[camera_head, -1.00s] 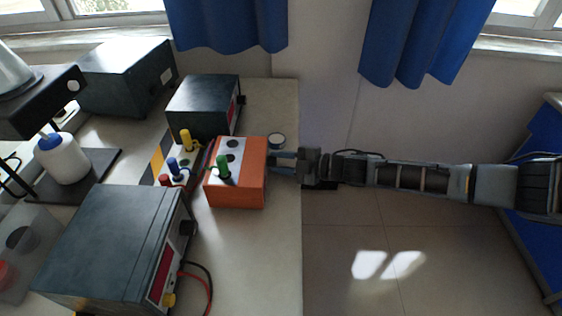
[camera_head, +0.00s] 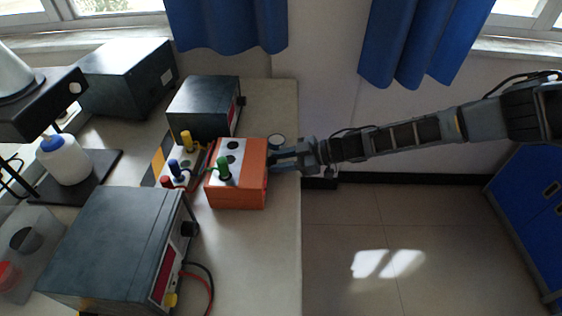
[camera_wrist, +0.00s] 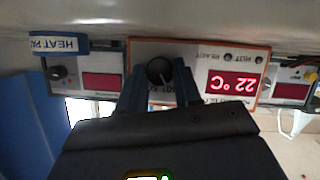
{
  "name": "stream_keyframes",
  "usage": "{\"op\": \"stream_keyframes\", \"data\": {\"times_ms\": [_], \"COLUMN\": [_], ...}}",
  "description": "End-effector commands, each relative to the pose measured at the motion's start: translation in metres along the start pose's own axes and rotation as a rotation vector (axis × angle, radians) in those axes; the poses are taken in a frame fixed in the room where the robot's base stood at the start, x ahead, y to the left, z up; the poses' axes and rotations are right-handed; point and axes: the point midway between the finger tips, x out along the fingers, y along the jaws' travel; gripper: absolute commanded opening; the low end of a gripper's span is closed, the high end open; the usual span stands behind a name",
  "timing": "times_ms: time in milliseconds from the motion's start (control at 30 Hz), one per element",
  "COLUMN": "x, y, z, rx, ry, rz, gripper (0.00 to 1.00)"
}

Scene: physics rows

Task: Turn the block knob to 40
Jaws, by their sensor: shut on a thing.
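The orange block (camera_head: 255,190) with a white top stands near the table's right edge, a green-capped tube (camera_head: 222,166) in one of its holes. Its front panel fills the middle of the wrist view, upside down, with a lit red display (camera_wrist: 233,84) reading 22 °C. The dark round block knob (camera_wrist: 158,71) is on this panel beside the display, with a pale pointer mark. My gripper (camera_head: 273,160) reaches the block's right face from the right. In the wrist view, my gripper (camera_wrist: 158,80) is shut on the knob, one finger each side. The head view hides the knob.
A small round container (camera_head: 277,141) stands just behind my gripper. A rack (camera_head: 177,175) with coloured caps is left of the block. Dark instrument boxes stand behind (camera_head: 205,105) and in front (camera_head: 115,245). Open floor lies right of the table.

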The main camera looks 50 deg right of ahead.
Motion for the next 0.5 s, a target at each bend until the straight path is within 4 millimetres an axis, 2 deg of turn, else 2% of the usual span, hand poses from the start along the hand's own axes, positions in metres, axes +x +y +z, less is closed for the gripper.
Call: {"op": "stream_keyframes", "data": {"times_ms": [500], "x": [-0.0003], "y": [0.0011], "z": [0.0008], "rx": [0.107], "ry": [-0.001], "rz": [-0.044], "gripper": [0.03]}}
